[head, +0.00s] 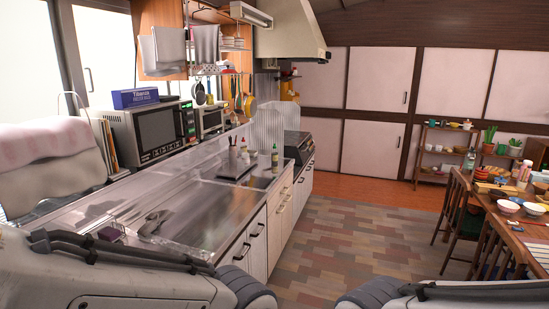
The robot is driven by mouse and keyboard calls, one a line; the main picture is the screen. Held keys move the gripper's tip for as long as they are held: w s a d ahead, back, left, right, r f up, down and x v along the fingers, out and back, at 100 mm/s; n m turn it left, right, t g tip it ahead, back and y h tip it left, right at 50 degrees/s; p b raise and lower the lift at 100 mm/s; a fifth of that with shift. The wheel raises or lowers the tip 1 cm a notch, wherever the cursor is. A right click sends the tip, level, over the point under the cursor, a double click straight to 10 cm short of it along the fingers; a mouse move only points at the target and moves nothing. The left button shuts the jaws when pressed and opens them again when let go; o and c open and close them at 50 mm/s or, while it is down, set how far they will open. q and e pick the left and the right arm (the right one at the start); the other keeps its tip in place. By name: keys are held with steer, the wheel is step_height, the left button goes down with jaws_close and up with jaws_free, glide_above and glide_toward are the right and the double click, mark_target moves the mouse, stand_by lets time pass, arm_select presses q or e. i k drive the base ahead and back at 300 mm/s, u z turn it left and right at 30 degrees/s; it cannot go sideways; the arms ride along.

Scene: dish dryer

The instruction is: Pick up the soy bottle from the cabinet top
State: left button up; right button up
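A small green bottle with a pale label (275,158) stands upright just right of the tray. I cannot tell for sure which of these is the soy bottle. Parts of both my arms show along the bottom edge, well short of the bottles. Neither of my grippers is in view.
A microwave (153,131) stands at the counter's back left, with a blue box (135,98) on top. A clear upright panel (271,128) and the stove (298,146) are beyond the bottles. A dining table (496,199) with bowls and chairs is at right. The tiled floor between is clear.

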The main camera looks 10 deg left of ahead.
mark_target(274, 151)
steer(key=k, duration=0.6)
steer(key=z, duration=0.4)
steer(key=i, duration=1.45)
steer(key=z, duration=0.4)
steer(key=i, duration=3.85)
steer(key=u, duration=0.85)
steer(key=i, duration=0.95)
steer(key=u, duration=1.85)
steer(key=i, duration=0.95)
steer(key=u, duration=0.6)
